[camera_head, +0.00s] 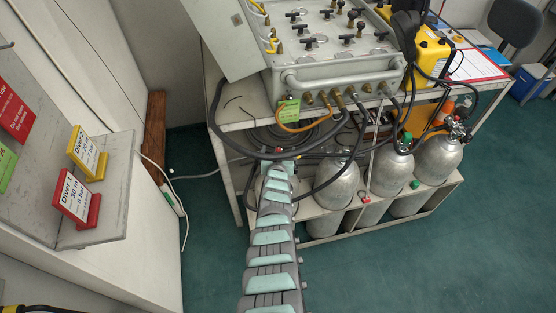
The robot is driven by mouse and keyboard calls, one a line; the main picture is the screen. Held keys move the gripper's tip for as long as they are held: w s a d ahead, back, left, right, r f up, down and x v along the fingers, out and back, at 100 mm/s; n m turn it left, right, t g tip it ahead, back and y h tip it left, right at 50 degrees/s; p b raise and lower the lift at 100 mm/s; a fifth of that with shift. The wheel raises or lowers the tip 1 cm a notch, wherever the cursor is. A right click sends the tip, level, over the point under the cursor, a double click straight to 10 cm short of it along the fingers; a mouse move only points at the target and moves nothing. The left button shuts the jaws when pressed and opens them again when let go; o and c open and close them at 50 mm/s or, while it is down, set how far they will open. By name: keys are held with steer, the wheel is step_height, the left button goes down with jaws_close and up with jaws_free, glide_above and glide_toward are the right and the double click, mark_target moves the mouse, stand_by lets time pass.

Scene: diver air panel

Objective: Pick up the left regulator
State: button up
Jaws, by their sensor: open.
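My arm (271,240) reaches up from the bottom of the picture to the left part of the lower shelf. Its far end lies among dark hoses (300,154) under the panel. My gripper's fingers are hidden there and I cannot make them out. A grey cylinder at the left of the shelf is largely covered by my arm. I cannot clearly pick out the left regulator. Metal fittings with hoses (457,130) sit on top of the rightmost cylinder (437,160).
The grey air panel (340,62) with valves stands on a metal rack (225,170). Silver cylinders (335,182) stand below. A shelf (119,200) at left holds red (75,198) and yellow (87,152) sign holders. The green floor (375,270) is clear at front right.

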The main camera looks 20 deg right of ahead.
jaws_close()
stand_by(0.8)
